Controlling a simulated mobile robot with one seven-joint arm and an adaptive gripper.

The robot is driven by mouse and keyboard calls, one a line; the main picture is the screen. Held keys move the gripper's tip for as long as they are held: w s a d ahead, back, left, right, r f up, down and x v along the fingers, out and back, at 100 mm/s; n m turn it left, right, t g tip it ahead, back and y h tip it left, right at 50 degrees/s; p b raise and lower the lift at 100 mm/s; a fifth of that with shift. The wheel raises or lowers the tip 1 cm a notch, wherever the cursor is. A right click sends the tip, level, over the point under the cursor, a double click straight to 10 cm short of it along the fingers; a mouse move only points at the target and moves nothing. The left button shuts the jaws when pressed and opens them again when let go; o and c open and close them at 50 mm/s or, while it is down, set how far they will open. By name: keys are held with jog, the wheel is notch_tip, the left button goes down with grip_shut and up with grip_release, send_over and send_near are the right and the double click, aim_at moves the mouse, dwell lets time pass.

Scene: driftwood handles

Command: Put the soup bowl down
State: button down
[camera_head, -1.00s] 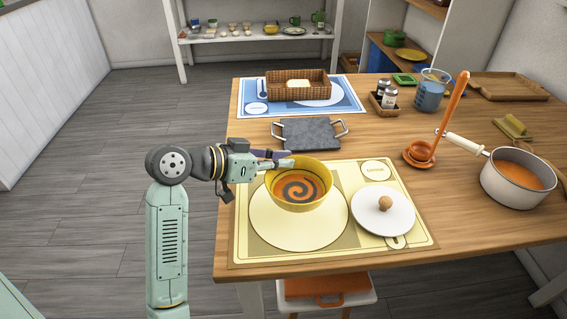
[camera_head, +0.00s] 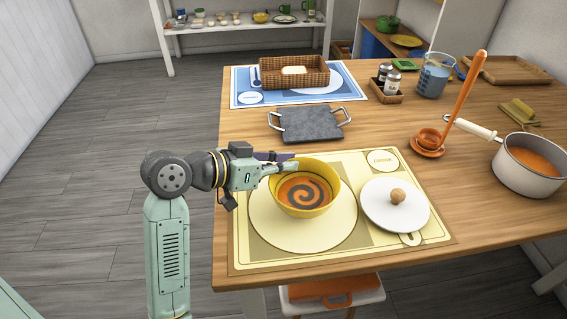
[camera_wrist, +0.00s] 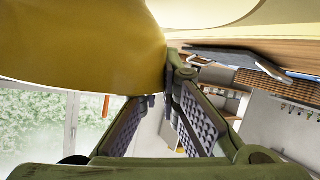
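The soup bowl (camera_head: 304,209) is yellow and holds orange soup with a dark swirl. It is upright over the printed plate circle of the yellow placemat (camera_head: 246,258). I cannot tell whether its base touches the mat. My gripper (camera_head: 285,163) is at the bowl's far left rim, with its fingers closed together on it. In the wrist view the yellow bowl wall (camera_wrist: 85,45) fills the upper left and meets the fingertips of my gripper (camera_wrist: 166,92). The bowl hides part of the fingers.
A white lid (camera_head: 375,213) lies on the placemat right of the bowl. A grey stone tray (camera_head: 310,124) stands behind it, and a bread basket (camera_head: 275,73) on a blue mat further back. A saucepan (camera_head: 530,178) and an orange ladle (camera_head: 462,105) stand at right.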

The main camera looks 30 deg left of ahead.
jog(key=c, duration=2.3)
grip_release()
jog(key=shift+f, duration=0.2)
jog(key=o, duration=0.5)
jog(key=shift+r, duration=0.1)
jog(key=shift+a+r, duration=0.1)
jog(key=shift+r, duration=0.1)
jog(key=b+v, duration=0.1)
jog(key=v, duration=1.1)
jog(key=shift+b, duration=0.35)
